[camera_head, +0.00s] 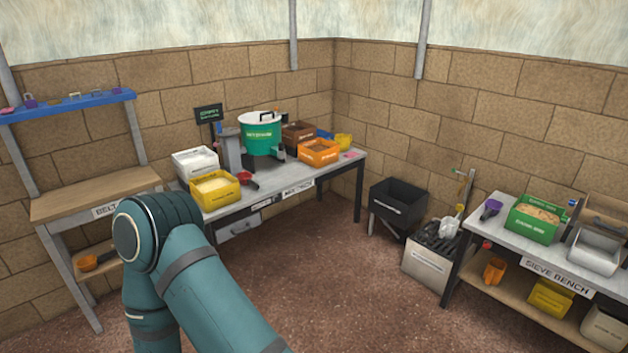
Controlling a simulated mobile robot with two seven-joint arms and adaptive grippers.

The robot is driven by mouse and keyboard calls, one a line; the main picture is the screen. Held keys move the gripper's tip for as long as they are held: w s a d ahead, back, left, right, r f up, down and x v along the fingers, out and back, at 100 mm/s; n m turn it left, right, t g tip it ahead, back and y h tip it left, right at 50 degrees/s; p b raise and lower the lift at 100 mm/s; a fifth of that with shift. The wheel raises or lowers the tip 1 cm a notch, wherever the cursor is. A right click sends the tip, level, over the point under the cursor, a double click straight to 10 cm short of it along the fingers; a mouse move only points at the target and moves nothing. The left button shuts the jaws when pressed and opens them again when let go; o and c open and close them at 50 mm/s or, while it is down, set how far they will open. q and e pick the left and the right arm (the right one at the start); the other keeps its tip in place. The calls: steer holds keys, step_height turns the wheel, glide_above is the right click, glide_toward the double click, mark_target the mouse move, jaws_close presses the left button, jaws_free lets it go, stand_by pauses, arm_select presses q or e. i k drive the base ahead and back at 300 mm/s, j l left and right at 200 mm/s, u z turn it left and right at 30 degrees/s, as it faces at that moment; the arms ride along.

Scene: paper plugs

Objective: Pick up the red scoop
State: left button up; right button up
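A red scoop (248,180) lies on the grey mixing table (275,192), close to its front edge. It is just right of a yellow bin (214,190) and left of the green pot's stand. It is small in the view, and its exact handle direction is hard to tell. Neither of my grippers is in view. A teal arm of mine fills the lower left foreground, between me and the left end of the mixing table.
A green lidded pot (260,134), a white bin (195,162) and an orange bin (319,152) stand around the table. A wooden bench (95,193) is at left, the sieve bench (520,243) at right. The central floor is clear.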

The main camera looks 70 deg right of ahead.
mark_target(245, 178)
steer(key=z, duration=1.55)
steer(key=i+z, duration=0.1)
steer(key=z, duration=0.15)
steer(key=i+z, duration=0.2)
steer(key=i, duration=3.45)
